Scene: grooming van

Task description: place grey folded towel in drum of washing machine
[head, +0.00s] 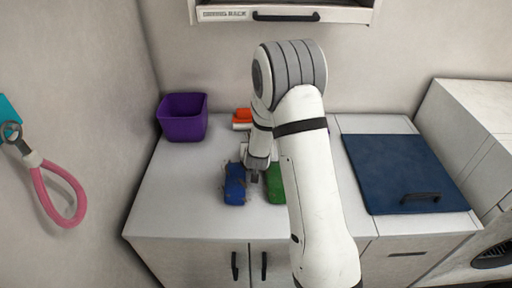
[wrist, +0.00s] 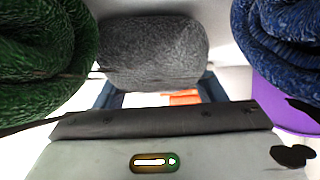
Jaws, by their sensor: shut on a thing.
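The grey folded towel (wrist: 152,50) shows in the wrist view as a rolled bundle at top centre, between the fingers of my gripper (wrist: 155,92). My gripper is shut on it. In the head view my gripper (head: 255,178) points down at the counter between a blue towel (head: 235,184) and a green towel (head: 276,185); the grey towel cannot be made out there. A dark round opening (head: 493,256) at the lower right edge may belong to the washing machine; it is cut off by the frame.
A purple bin (head: 183,120) stands at the counter's back left. Orange and white items (head: 242,118) lie behind my gripper. A dark blue panel with a handle (head: 405,165) covers the counter's right. A pink lead (head: 66,190) hangs left. An overhead cabinet (head: 285,14) is above.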

